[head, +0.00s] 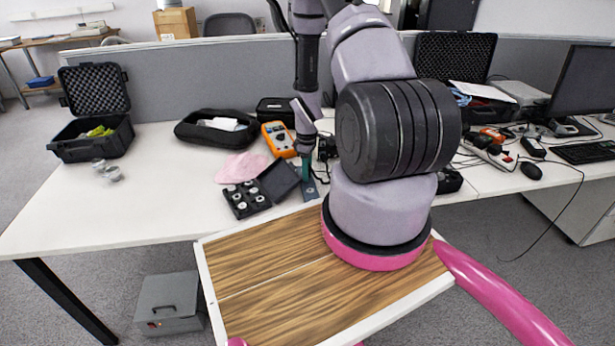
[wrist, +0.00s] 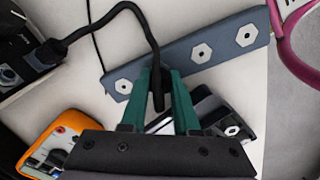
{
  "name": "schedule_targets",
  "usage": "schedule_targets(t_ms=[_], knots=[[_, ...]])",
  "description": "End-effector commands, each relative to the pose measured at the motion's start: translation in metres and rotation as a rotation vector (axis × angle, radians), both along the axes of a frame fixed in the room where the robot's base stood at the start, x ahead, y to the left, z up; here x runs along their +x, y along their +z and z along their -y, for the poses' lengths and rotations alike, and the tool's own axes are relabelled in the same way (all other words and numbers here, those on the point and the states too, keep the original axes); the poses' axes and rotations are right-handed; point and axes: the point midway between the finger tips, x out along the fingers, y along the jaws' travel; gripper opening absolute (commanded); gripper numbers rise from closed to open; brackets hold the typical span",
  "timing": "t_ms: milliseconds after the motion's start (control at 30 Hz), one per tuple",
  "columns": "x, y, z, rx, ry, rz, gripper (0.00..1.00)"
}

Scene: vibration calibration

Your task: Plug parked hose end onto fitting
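My gripper (wrist: 160,78) has two teal fingers close together, pointing down at the table. The black hose end (wrist: 157,93) sits between them and looks gripped, though the contact faces are hidden. Its black hose (wrist: 150,38) arches over from a dark device at the left. A blue-grey plate (wrist: 165,70) with hexagonal fittings lies under and beyond the fingertips. One fitting (wrist: 123,86) is just left of the fingers; two more, a middle one (wrist: 201,53) and a far one (wrist: 246,35), are to the right. In the head view my gripper (head: 305,175) is low over the table, beside the orange meter.
The orange multimeter (head: 279,139) stands behind left of my gripper. An open black case (head: 262,190) with round parts and a pink cloth (head: 242,167) lie to the left. The left table stretch is mostly clear.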

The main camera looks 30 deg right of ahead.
Motion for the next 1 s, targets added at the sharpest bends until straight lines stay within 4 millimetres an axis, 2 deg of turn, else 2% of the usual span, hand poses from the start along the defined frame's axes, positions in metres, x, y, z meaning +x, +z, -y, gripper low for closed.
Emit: schedule_targets(t_ms=[1000], knots=[[0.0003,0.0097,0.0,0.0,0.0,0.001,0.0]])
